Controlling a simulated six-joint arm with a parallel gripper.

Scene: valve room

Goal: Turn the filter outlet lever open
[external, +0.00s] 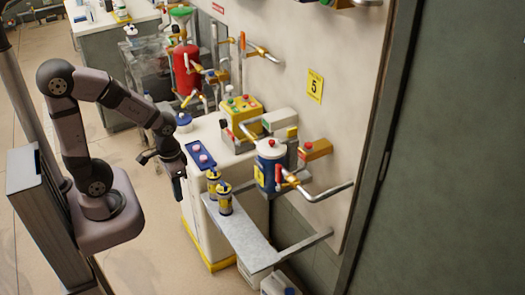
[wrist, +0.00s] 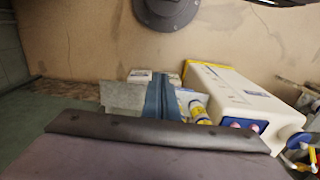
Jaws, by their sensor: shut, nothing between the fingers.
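A blue canister with a white top (external: 271,150) and a yellow label is mounted by the wall panel in the external view. It looks like the filter. A lever with a red grip (external: 278,175) stands at its right side, on brass pipework joined to a grey outlet pipe (external: 325,192). The lever's exact angle is hard to tell. My gripper (external: 178,191) points down, shut and empty. It is left of the white cabinet, well apart from the lever. In the wrist view, the closed fingers (wrist: 160,97) show; the lever does not appear.
A white cabinet (external: 196,215) and a grey shelf (external: 245,232) stand between my gripper and the canister. A red tank (external: 186,70) with several levers is farther back. Open floor lies left of the cabinet.

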